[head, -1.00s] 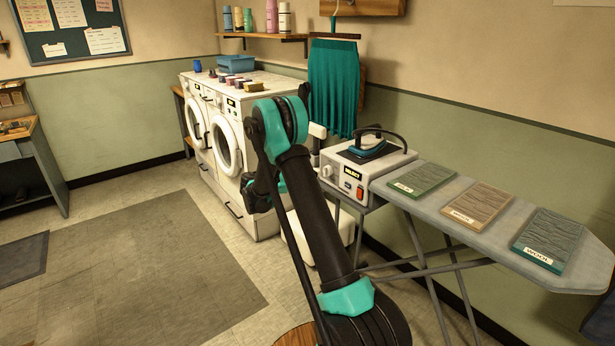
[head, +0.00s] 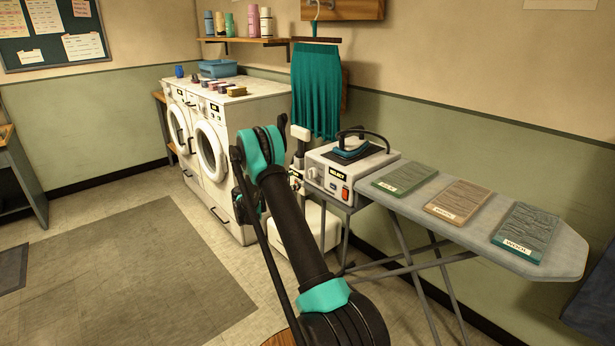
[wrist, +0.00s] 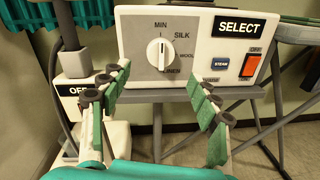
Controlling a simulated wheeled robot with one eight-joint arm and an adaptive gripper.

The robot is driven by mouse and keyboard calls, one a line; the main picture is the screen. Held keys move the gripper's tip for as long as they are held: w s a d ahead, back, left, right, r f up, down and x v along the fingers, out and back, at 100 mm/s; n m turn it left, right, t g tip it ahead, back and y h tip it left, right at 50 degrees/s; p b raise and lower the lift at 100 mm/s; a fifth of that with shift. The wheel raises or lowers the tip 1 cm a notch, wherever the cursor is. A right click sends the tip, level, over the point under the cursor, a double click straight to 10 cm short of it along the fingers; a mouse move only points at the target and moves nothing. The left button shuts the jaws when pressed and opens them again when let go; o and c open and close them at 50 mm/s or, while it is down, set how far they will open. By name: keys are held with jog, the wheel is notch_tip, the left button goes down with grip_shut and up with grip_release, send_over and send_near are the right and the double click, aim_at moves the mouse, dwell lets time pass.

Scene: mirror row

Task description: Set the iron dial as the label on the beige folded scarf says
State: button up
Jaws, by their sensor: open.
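The iron dial (wrist: 160,53) is a white round knob on a grey plate on the station's front, in the wrist view. Its grip bar stands about upright, in line with MIN at the top; SILK and other marks run down its right side. My gripper (wrist: 160,84) is open and empty, its fingers spread below and either side of the dial, apart from it. The beige folded scarf (head: 460,199) lies on the ironing board between a green and a teal one. Its white label (head: 441,213) is too small to read surely.
The iron station (head: 350,172) carries an iron (head: 357,150) and a SELECT sign (wrist: 240,25). Beside the dial are a blue STEAM button (wrist: 221,64) and an orange switch (wrist: 250,66). A box marked OFF (wrist: 82,91) stands at left. Washers (head: 215,150) stand behind.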

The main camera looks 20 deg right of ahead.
aim_at(312, 173)
jog(key=x, duration=0.8)
jog(key=c, duration=1.2)
